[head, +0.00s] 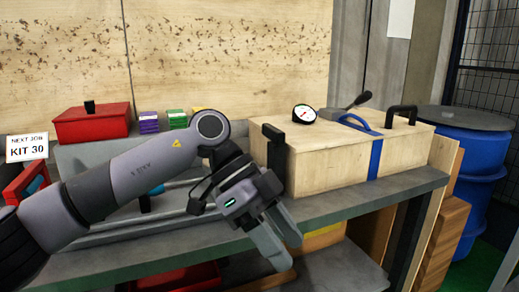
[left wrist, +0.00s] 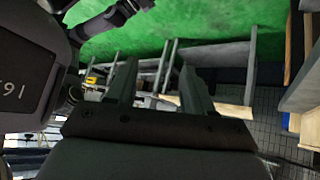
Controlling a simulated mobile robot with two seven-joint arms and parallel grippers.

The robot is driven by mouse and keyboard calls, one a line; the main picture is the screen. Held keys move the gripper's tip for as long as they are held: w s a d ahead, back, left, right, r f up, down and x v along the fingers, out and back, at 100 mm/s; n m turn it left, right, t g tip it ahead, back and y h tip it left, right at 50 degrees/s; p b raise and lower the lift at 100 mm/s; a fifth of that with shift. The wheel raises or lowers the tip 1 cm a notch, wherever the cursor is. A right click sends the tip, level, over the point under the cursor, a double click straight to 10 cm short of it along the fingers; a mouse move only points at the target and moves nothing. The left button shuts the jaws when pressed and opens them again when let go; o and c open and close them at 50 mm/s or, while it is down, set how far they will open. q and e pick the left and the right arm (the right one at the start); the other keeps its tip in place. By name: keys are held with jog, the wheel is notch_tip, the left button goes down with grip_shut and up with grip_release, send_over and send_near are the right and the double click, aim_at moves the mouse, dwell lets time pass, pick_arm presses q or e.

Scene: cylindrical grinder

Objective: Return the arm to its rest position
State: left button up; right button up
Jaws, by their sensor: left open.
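My left arm comes in from the left in the head view, and its gripper (head: 282,243) hangs at the front edge of the grey bench (head: 400,182). The fingers point down and to the right, in front of the wooden box. They are apart and hold nothing. In the left wrist view the two fingers of the left gripper (left wrist: 158,85) also stand apart with a clear gap between them. My right gripper is in neither view.
A wooden box (head: 335,165) with a blue strap, a gauge (head: 304,114) and black handles stands on the bench. A red box (head: 92,126) and a KIT 30 sign (head: 27,147) are at left. A blue drum (head: 480,150) stands at right. Green floor (left wrist: 200,25) shows in the wrist view.

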pick_arm(q)
jog(key=s+d+m+g+h, duration=0.2)
jog(key=s+d+g+h, duration=0.15)
jog(key=d+h, duration=0.45)
jog(key=w+a+f+n+t+y, duration=0.1)
jog(key=w+a+f+n+t, duration=0.2)
jog(key=a+f+n+t, duration=0.65)
jog(key=w+a+f+n+t+y, duration=0.25)
jog(key=a+f+n+t, duration=0.3)
jog(key=n+t, duration=0.75)
jog(key=s+a+f+g+y, duration=0.2)
jog(key=s+a+f+y, duration=0.2)
jog(key=s+a+f, duration=0.45)
jog(key=s+a+f+g+y, duration=0.2)
jog(key=s+a+f+y, duration=0.35)
jog(key=f, duration=0.65)
notch_tip(320, 180, up, 13)
jog(key=s+a+p, duration=0.2)
jog(key=p, duration=1.5)
jog(key=shift+s+a+r+m, duration=0.2)
jog(key=shift+s+a+m, duration=0.1)
jog(key=shift+s+m, duration=0.1)
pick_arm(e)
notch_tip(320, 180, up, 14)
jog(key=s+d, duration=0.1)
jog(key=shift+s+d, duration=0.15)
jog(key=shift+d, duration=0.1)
